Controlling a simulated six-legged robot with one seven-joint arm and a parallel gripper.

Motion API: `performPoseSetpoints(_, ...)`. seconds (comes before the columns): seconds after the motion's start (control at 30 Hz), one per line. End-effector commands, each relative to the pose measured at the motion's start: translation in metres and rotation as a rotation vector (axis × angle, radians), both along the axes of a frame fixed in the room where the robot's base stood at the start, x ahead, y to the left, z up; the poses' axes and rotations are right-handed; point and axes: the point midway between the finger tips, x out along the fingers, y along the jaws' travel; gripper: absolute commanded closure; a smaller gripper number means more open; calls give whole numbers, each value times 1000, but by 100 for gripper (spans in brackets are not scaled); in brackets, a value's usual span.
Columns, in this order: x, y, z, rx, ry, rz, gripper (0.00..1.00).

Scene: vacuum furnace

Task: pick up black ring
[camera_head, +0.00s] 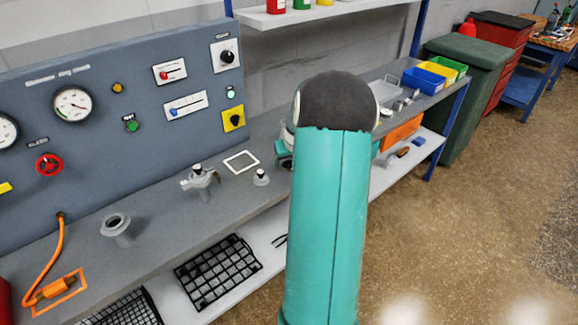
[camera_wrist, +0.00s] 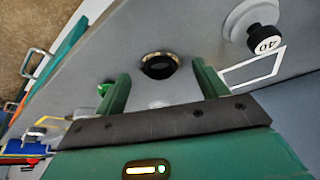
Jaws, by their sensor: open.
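The black ring (camera_wrist: 159,66) lies on the grey bench top in the wrist view, a dark round piece with a tan edge at its far side. My gripper (camera_wrist: 162,69) is open, with its two green fingers apart on either side of the ring in the picture. Nothing is held between them. I cannot tell how high the fingertips are above the bench. In the head view my arm covers the ring and most of the gripper.
A grey fitting with a black cap marked 40 (camera_wrist: 265,38) and a white square frame (camera_wrist: 262,68) are right of the ring. In the head view, the control panel (camera_head: 140,110) stands behind the bench, and blue and yellow bins (camera_head: 424,80) lie beyond my arm.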

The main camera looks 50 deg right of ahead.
Motion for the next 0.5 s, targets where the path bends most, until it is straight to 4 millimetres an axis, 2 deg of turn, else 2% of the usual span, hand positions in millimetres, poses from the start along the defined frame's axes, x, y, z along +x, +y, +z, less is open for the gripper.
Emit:
performPoseSetpoints(0.1,4,-3,-12,0,0,-1,28)
performPoseSetpoints(0.37,5,-3,-13,0,-1,-1,30)
performPoseSetpoints(0.5,5,-3,-13,0,-1,-1,57)
